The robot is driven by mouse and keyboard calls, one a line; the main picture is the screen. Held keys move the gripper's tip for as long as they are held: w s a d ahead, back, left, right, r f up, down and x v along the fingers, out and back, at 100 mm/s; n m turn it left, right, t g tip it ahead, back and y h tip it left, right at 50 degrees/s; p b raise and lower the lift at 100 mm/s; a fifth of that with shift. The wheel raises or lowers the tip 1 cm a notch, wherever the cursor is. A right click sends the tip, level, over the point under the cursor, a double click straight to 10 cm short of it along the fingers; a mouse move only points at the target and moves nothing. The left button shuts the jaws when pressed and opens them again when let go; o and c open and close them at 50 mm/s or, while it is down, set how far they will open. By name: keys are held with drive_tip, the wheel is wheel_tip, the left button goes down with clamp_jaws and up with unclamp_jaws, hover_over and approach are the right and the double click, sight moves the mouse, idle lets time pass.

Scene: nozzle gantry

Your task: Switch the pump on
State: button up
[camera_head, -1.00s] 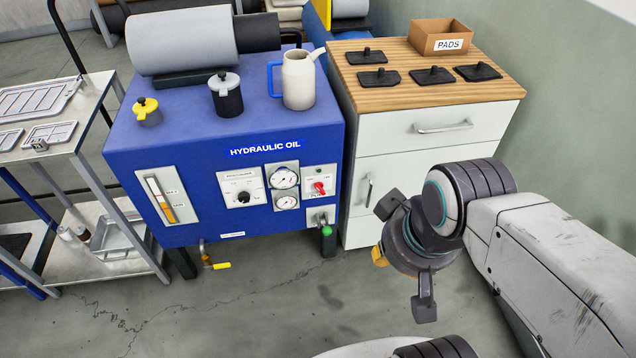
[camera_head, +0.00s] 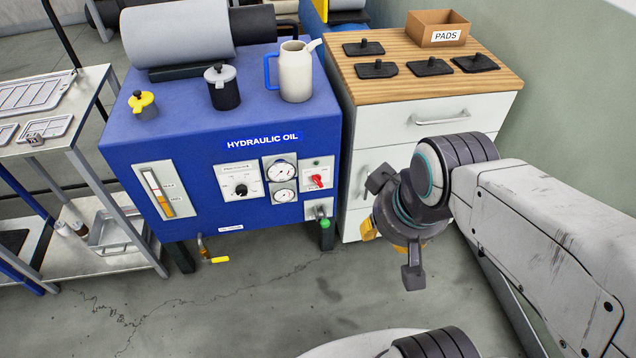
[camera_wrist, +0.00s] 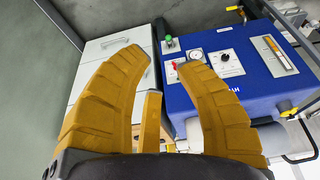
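The blue hydraulic oil unit (camera_head: 160,185) stands left of the white cabinet. A red rotary switch (camera_head: 318,180) sits on a small pale panel at the right of its front; its label is too small to read. The switch also shows in the wrist view (camera_wrist: 178,65), just beyond the right fingertip. My gripper (camera_head: 388,240) is in front of the cabinet, right of the switch and apart from it.
Two gauges (camera_head: 282,172) and a black dial (camera_head: 241,189) sit left of the switch. A green-topped part (camera_head: 325,224) is below it. The white cabinet (camera_head: 375,160) adjoins on the right. A metal cart (camera_head: 90,160) stands left. The floor in front is clear.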

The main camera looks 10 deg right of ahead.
drive_tip(key=shift+o, duration=1.3)
drive_tip(key=w+f+t+b, duration=0.1)
drive_tip(key=w+f+b, duration=0.1)
drive_tip(key=w, duration=0.8)
drive_tip(key=w+f+n+t+b, duration=0.1)
drive_tip(key=w+f+t, duration=0.1)
drive_tip(key=w, duration=0.8)
drive_tip(key=shift+w+f+b, duration=0.3)
drive_tip(key=shift+f+b, duration=0.05)
drive_tip(key=shift+f, duration=0.2)
drive_tip(key=n+t+b, duration=0.4)
drive_tip(key=t+b, duration=0.5)
hover_over(320, 183)
drive_tip(key=s, duration=0.4)
wheel_tip(320, 183, down, 32)
drive_tip(key=f, duration=0.2)
drive_tip(key=s+f+t+b, duration=0.1)
drive_tip(key=f, duration=0.2)
drive_tip(key=s+f+t, duration=0.1)
drive_tip(key=f, duration=0.2)
drive_tip(key=shift+s+a+n, duration=0.1)
drive_tip(key=shift+n, duration=0.3)
drive_tip(key=shift+w+b, duration=1)
drive_tip(key=shift+w, duration=2.5)
drive_tip(key=shift+o, duration=0.2)
